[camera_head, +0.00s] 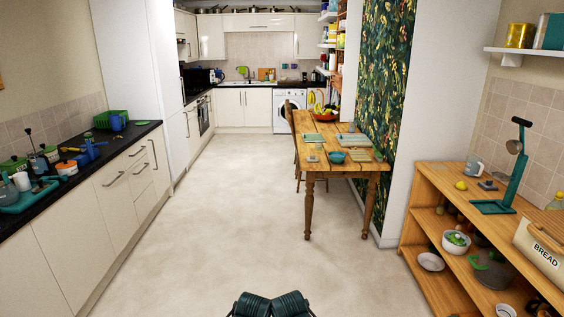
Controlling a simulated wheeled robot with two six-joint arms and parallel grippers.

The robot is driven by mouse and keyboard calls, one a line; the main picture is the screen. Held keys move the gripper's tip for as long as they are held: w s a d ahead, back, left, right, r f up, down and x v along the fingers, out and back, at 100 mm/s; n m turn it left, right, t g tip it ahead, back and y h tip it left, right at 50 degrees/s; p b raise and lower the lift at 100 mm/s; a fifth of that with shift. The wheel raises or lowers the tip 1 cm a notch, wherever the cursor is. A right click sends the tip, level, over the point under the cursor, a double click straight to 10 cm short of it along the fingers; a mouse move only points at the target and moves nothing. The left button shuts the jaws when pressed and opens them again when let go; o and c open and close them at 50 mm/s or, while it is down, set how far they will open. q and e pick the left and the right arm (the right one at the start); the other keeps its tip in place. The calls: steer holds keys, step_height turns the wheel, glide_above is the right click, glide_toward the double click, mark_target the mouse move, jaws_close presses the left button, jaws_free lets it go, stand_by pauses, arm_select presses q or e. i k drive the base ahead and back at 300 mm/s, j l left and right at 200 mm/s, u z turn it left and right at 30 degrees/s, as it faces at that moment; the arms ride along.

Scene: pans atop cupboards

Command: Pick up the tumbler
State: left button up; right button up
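I cannot clearly make out which thing is the tumbler. A blue cup-like vessel (117,123) stands on the dark left counter by a green rack. A small pale cup-like vessel (22,181) stands nearer on the same counter, by a teal tray. A grey mug (473,167) stands on top of the wooden shelf unit at the right. Two dark green ridged parts of my own body show at the bottom middle. No gripper fingers show, and nothing is seen held.
The pale floor (240,220) is clear ahead. The left counter (55,195) is crowded at its near end. A wooden table (367,167) with a teal bowl (337,157) stands right of centre. The shelf unit (428,178) stands at the right, with a bread bin (540,250).

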mark_target(319, 145)
steer(key=i, duration=1.85)
steer(key=i+j+z, duration=0.1)
steer(key=i, duration=0.75)
steer(key=i+j+z, duration=0.15)
steer(key=i, duration=0.75)
steer(key=i+j+z, duration=0.25)
steer(key=i+z, duration=0.25)
steer(key=i+j+z, duration=0.45)
steer(key=i, duration=0.2)
